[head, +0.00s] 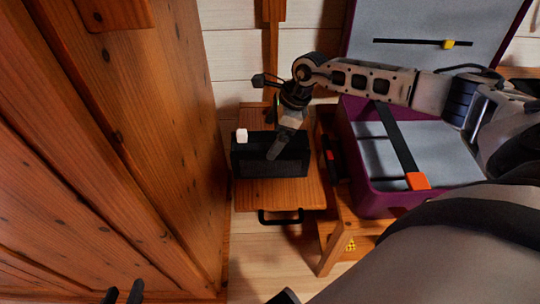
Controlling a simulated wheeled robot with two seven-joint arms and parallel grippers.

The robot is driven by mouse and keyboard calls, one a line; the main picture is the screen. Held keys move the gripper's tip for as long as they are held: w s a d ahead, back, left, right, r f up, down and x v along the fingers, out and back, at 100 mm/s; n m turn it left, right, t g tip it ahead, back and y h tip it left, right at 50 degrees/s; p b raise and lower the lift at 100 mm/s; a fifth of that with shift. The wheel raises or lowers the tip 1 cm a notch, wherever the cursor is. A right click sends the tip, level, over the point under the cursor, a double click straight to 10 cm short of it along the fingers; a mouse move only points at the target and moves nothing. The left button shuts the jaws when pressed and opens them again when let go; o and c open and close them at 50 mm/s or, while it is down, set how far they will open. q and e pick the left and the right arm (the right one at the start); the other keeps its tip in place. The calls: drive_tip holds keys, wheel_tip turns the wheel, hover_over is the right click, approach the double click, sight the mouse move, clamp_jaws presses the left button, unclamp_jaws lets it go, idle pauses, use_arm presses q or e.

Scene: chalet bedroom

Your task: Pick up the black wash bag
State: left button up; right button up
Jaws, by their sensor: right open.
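A black boxy thing (298,160), which I take to be the wash bag, sits on a small wooden stand (290,194) against the back wall. My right gripper (274,154) reaches in from the right and points down over it, hiding part of its top and front. The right gripper is open; I cannot tell whether it touches the bag. My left gripper (123,294) shows only as two dark fingertips, apart, at the bottom left edge, far from the bag.
The stand has a black handle (280,221) in front. A wooden wardrobe (150,120) closes off the left. An open purple suitcase (375,200) with straps lies on a wooden rack (333,242) at right.

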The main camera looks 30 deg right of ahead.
sight(270, 140)
drive_tip(key=shift+d+b+x, duration=0.15)
drive_tip(key=shift+b+x, duration=0.1)
drive_tip(key=shift+x, duration=1.15)
drive_tip(key=shift+d+b+x, duration=0.2)
drive_tip(key=shift+b+x, duration=0.05)
drive_tip(key=shift+x, duration=1.1)
drive_tip(key=shift+f, duration=0.15)
drive_tip(key=c, duration=1.1)
use_arm(q)
drive_tip(key=shift+w+d+f, duration=0.15)
drive_tip(key=shift+d+f, duration=0.15)
drive_tip(key=shift+f, duration=0.5)
use_arm(e)
drive_tip(key=shift+c, duration=0.2)
